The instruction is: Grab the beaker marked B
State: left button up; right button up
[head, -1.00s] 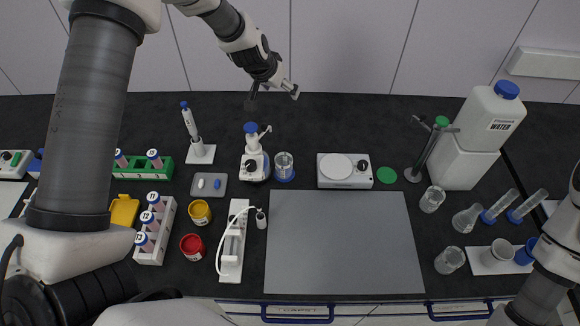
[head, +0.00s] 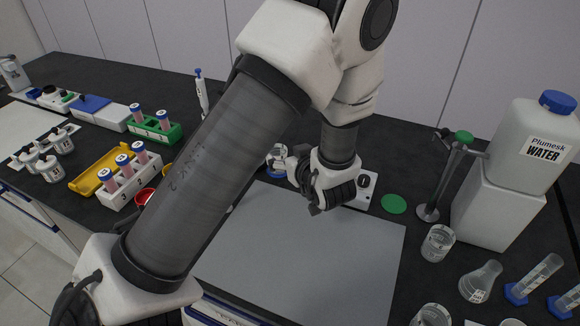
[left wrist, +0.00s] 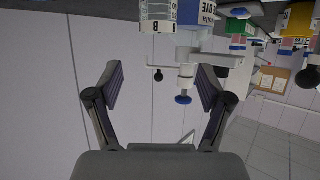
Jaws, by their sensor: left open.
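The beaker marked B (left wrist: 157,14) shows in the left wrist view at the top edge, partly cut off, with a black B on its band. The left wrist picture is upside down. My left gripper (left wrist: 160,84) is open and empty, its two fingers spread wide, with the beaker beyond them and apart. In the head view my left gripper (head: 330,192) hangs over the back of the grey mat, beside the white hotplate. It and my arm hide the beaker's place there. My right gripper is not in view.
The white hotplate (head: 367,189) is partly covered by my gripper. At right are another beaker (head: 438,243), a flask (head: 481,282) and a water container (head: 530,150). The grey mat (head: 300,255) is clear.

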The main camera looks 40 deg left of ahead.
pick_arm(q)
jog(key=f, duration=0.2)
send_over(281, 173)
jog(key=f, duration=0.3)
jog(key=shift+w+a+f, duration=0.15)
jog(key=shift+a+f, duration=0.2)
jog(key=shift+f, duration=0.05)
jog(key=shift+d+r, duration=0.1)
jog(key=shift+d, duration=0.05)
jog(key=c, duration=1.3)
